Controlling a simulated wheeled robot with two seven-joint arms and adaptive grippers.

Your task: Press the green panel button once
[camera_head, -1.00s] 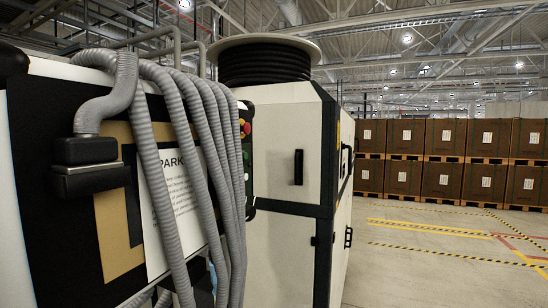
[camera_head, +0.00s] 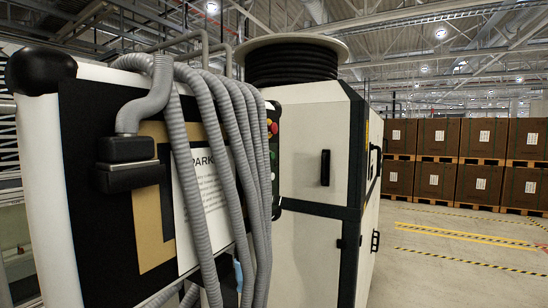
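A black button panel (camera_head: 275,118) is mounted on the left edge of a white cabinet and is partly hidden behind grey hoses. A red button (camera_head: 274,128) with yellow beside it shows near its top. Below it, the panel is mostly covered by the hoses, and a dim green spot (camera_head: 273,155) shows there; I cannot tell clearly whether it is the green button. Neither of my grippers is in view.
Grey corrugated hoses (camera_head: 231,140) hang over a board with a sign (camera_head: 190,205) close in front. The white cabinet (camera_head: 308,150) carries a black cable reel (camera_head: 291,64). Brown boxes (camera_head: 434,180) on pallets stand at the right, with open floor (camera_head: 450,265) before them.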

